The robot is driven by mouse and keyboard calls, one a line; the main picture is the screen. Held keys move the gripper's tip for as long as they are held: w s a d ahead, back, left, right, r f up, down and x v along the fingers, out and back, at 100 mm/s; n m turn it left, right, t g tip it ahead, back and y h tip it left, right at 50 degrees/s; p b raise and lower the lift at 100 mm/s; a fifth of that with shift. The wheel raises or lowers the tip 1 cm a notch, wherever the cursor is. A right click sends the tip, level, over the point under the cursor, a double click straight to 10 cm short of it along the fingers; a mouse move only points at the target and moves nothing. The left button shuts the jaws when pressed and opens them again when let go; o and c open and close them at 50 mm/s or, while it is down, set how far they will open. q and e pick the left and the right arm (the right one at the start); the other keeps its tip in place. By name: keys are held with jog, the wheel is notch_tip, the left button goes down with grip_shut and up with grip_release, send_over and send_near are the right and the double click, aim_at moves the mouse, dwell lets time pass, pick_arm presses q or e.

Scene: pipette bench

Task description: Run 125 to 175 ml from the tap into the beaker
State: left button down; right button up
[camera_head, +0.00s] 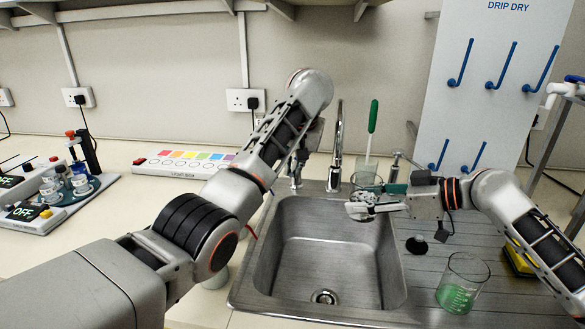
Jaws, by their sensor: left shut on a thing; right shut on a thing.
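The silver tap (337,150) stands at the back edge of the sink, with its spout over the basin. My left gripper (300,160) is at the tap's left side, largely hidden behind my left arm. It is shut, apparently on the tap's left handle (295,179). My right gripper (376,200) is to the right of the spout, over the sink's back right corner. It is shut on a clear glass vessel (368,181), perhaps a beaker, mostly hidden by the fingers. Another glass beaker (462,284), green in its lower part, stands on the drainboard. No water stream is visible.
The steel sink (325,255) looks empty around its drain. A green-handled brush (373,116) stands behind my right gripper. A yellow sponge (519,259) lies on the ribbed drainboard. A drip-dry pegboard (490,90) stands behind. A light box (186,163) sits at the back left.

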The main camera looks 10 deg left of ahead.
pick_arm(q)
jog(key=c, duration=2.1)
grip_release()
jog(key=shift+d, duration=0.15)
jog(key=shift+c, duration=0.2)
pick_arm(e)
jog(key=shift+r, duration=0.1)
pick_arm(q)
jog(key=v, duration=0.7)
jog(key=shift+r, duration=0.3)
